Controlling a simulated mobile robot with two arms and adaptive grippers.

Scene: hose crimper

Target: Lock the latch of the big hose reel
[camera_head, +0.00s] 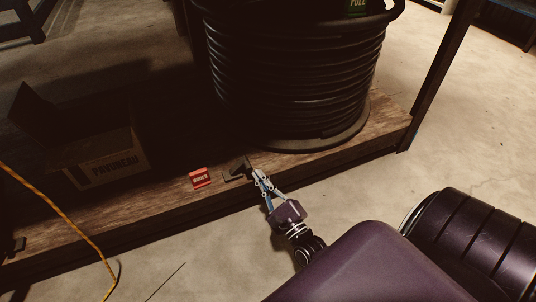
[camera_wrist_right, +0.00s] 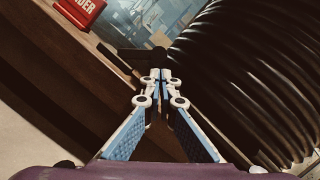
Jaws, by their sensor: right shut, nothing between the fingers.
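The big hose reel (camera_head: 295,75), wound with black hose, stands on a wooden platform. Its ribbed coils fill the right side of the right wrist view (camera_wrist_right: 255,75). A small dark latch-like piece (camera_head: 236,169) sits at the platform's front edge, just left of the reel's base. In the right wrist view it shows as a dark bar (camera_wrist_right: 133,57) beyond my fingertips. My right gripper (camera_head: 257,174) is shut and empty, its tips close to the right end of this piece. I cannot tell whether they touch. My left gripper is out of view.
An open cardboard box (camera_head: 105,165) sits further left. A yellow-orange cable (camera_head: 70,222) hangs in front. A dark post (camera_head: 440,75) rises right of the reel.

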